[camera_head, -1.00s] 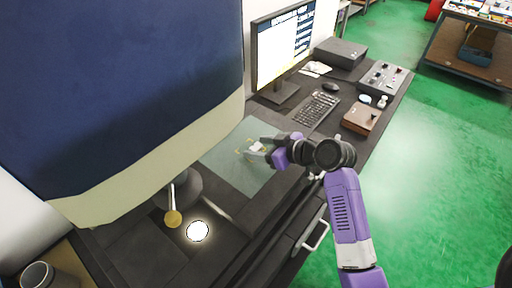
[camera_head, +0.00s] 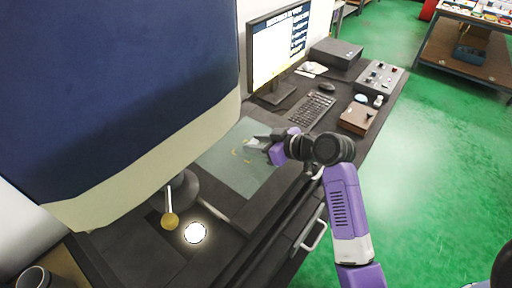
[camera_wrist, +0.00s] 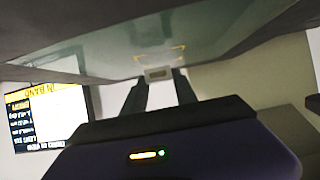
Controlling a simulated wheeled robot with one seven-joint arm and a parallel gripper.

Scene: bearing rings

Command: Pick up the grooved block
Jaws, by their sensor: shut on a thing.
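The grooved block (camera_wrist: 158,73) is a small pale block between my fingertips in the wrist view. My gripper (camera_head: 256,142) is shut on it, and the block shows only as a light patch (camera_head: 254,144) in the head view. My gripper is over the grey-green mat (camera_head: 232,178) on the dark desk. Yellow corner marks on the mat show just beside the block, which looks lifted a little off the mat. The groove is too small to make out.
A large dark blue and cream machine (camera_head: 130,100) hangs over the desk's left side. A monitor (camera_head: 279,48), a keyboard (camera_head: 311,108), a brown box (camera_head: 357,117) and a control box (camera_head: 381,77) stand farther back. A bright round light (camera_head: 195,232) lies in front.

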